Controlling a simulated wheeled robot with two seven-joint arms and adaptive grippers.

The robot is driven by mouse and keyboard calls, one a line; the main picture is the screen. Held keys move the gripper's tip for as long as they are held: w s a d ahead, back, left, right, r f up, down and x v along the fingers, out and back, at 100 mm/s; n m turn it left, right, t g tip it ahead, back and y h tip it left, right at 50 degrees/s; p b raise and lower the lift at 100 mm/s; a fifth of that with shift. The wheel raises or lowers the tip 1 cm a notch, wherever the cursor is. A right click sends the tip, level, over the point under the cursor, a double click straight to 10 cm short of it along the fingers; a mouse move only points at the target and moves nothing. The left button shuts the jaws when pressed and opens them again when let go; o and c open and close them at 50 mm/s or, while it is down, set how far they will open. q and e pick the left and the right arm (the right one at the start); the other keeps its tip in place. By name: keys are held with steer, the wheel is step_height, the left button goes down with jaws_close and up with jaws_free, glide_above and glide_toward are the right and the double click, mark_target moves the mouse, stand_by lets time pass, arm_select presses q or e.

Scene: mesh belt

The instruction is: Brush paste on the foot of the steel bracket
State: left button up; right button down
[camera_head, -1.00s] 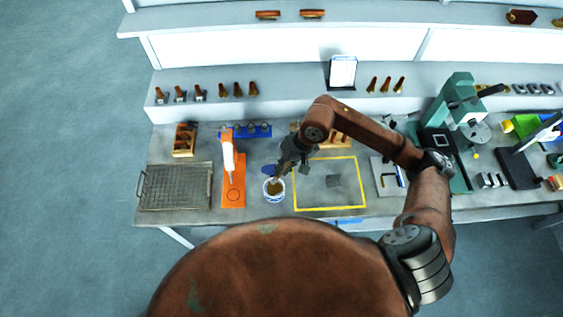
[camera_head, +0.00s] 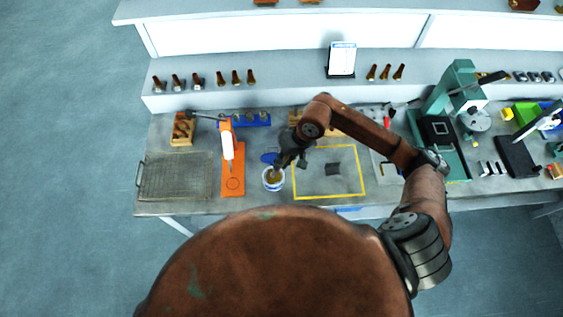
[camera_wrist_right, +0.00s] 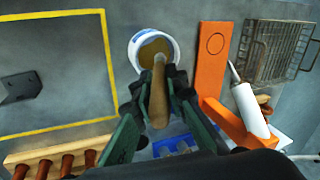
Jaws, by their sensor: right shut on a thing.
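My right gripper (camera_head: 285,157) is shut on a brush (camera_wrist_right: 158,95) with a wooden handle; the handle also shows between the fingers in the right wrist view (camera_wrist_right: 157,110). The brush points down into a white and blue tub (camera_head: 273,185) of brown paste. The tub also shows in the right wrist view (camera_wrist_right: 134,52). The bristle end is at the paste and cannot be made out. The steel bracket (camera_head: 333,169), a small dark grey piece, lies inside the yellow square outline on the bench, right of the tub; it also shows in the right wrist view (camera_wrist_right: 20,88). My left gripper is out of view.
An orange stand (camera_head: 233,184) with a white cartridge (camera_head: 227,145) stands left of the tub. A wire mesh belt (camera_head: 175,177) lies at the bench's left end. A blue holder (camera_head: 252,120) is behind. A green press (camera_head: 458,88) stands at the right.

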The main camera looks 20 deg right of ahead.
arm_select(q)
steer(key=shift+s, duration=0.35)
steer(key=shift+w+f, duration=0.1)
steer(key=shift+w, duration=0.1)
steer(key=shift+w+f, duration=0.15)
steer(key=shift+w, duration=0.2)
arm_select(e)
steer(key=shift+f, duration=0.15)
arm_select(q)
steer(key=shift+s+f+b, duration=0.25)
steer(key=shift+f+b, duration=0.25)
steer(key=shift+b, duration=0.2)
arm_select(e)
steer(key=shift+f, duration=0.35)
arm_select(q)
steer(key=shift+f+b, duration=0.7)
arm_select(e)
steer(key=shift+s+f, duration=0.1)
steer(key=shift+f, duration=0.1)
stand_by(1.8)
steer(key=shift+r+p, duration=0.45)
steer(key=shift+r, duration=3.2)
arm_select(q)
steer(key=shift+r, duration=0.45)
